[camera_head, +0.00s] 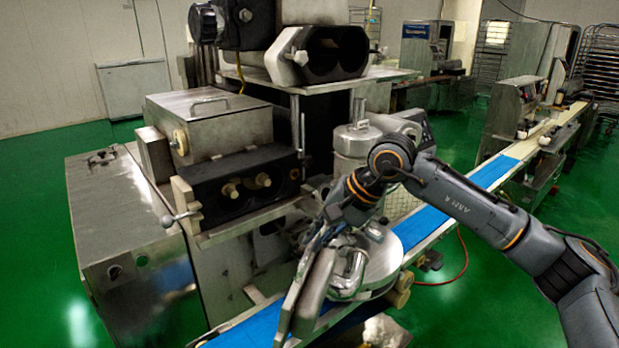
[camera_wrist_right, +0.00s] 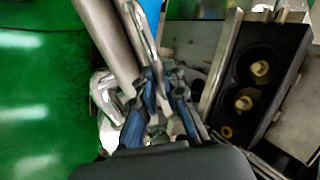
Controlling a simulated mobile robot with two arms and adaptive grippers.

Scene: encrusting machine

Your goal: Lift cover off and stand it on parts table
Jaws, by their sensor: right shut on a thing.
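A grey metal cover (camera_head: 311,292), seen nearly edge-on, hangs tilted in front of the machine, apart from the black housing (camera_head: 225,177). My right gripper (camera_head: 318,238) is shut on it near its upper part. In the right wrist view my gripper's blue-grey fingers (camera_wrist_right: 163,108) close around metal, and a long metal piece, likely the cover (camera_wrist_right: 104,32), runs to the top. The housing's open face (camera_wrist_right: 265,75) shows two light pegs in dark round recesses. The exact grip is partly hidden. I cannot tell which surface is the parts table. My left gripper is not in view.
A blue conveyor belt (camera_head: 425,222) runs diagonally under the machine's round metal turret (camera_head: 380,262). A metal cabinet (camera_head: 118,225) stands at the left. A lever handle (camera_head: 182,216) sticks out beside the housing. Green floor is open at the lower right and far left.

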